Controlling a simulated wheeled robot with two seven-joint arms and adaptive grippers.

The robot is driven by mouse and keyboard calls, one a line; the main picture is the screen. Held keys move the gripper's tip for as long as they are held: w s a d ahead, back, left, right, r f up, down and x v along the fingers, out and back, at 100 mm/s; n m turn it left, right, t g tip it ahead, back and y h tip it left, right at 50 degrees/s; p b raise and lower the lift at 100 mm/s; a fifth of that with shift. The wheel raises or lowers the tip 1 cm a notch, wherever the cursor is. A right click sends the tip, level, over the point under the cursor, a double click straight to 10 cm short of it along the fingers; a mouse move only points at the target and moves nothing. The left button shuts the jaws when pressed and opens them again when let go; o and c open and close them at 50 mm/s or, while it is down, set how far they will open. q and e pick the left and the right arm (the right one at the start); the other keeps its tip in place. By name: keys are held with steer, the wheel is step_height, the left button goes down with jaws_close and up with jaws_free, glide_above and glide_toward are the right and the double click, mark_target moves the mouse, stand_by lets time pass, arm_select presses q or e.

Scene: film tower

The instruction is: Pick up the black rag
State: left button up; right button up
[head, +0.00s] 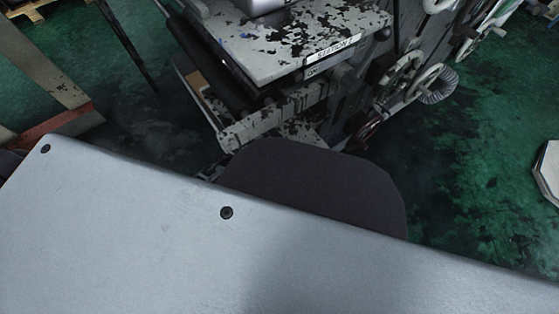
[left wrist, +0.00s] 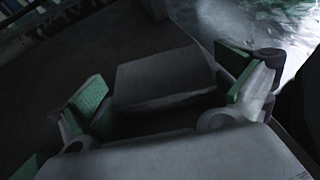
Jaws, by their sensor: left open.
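I cannot make out a black rag for certain in either view. My left gripper (left wrist: 167,92) shows in the left wrist view with its two green-padded fingers wide apart. A dim grey block-like shape (left wrist: 160,75) shows between the fingers; I cannot tell whether it touches them. The area around and beyond the fingers is very dark, so any dark cloth there cannot be told from shadow. Neither gripper shows in the head view, and my right gripper is in neither view.
Green, stained floor (head: 470,170) is open at right. A pallet (head: 25,8) lies at far left. Shiny, clear crumpled sheeting (left wrist: 255,22) shows in the left wrist view.

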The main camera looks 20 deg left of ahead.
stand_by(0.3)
arm_select(q)
steer(key=c, duration=0.7)
steer(key=shift+r, duration=0.2)
steer(key=shift+r+p, duration=1.35)
steer(key=shift+r, duration=0.15)
steer(key=shift+s+a+r, duration=0.15)
steer(key=shift+s+a, duration=0.05)
steer(key=s+a+b, duration=0.1)
steer(key=s+a, duration=0.9)
steer(key=a, duration=0.4)
steer(key=shift+s+b, duration=0.25)
steer(key=shift+b, duration=0.05)
